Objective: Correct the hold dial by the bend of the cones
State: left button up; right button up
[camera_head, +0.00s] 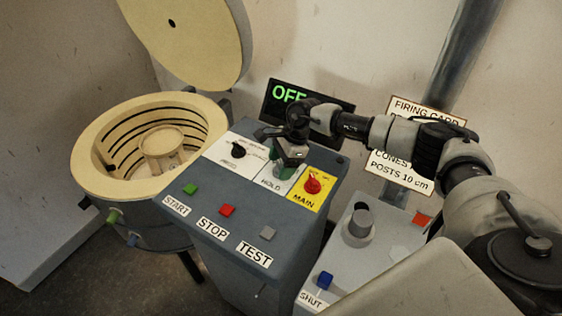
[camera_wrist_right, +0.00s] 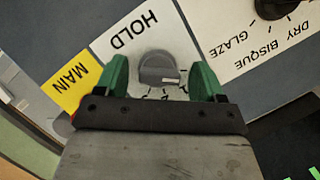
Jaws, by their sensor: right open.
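The hold dial (camera_wrist_right: 158,70) is a grey round knob on a white plate marked HOLD. In the right wrist view it sits between the two green fingertips of my right gripper (camera_wrist_right: 160,78), with a gap on each side. In the head view my right gripper (camera_head: 287,165) is over the HOLD plate (camera_head: 268,182) and hides the dial. The gripper is open. The cones are not clearly visible; a round stand (camera_head: 163,146) is inside the open kiln (camera_head: 88,150). My left gripper is not in view.
A black dial (camera_head: 238,150) and a red MAIN dial (camera_head: 313,185) flank the hold plate. START, STOP and TEST buttons (camera_head: 227,211) are in front. A display (camera_head: 290,95) reads OFF. A firing card (camera_head: 400,183) is partly behind my arm. The kiln lid (camera_head: 195,35) is raised.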

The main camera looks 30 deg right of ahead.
jog(key=shift+c, duration=1.3)
jog(key=c, duration=0.7)
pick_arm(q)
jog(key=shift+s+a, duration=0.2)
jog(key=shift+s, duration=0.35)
pick_arm(e)
jog(key=shift+o, duration=0.2)
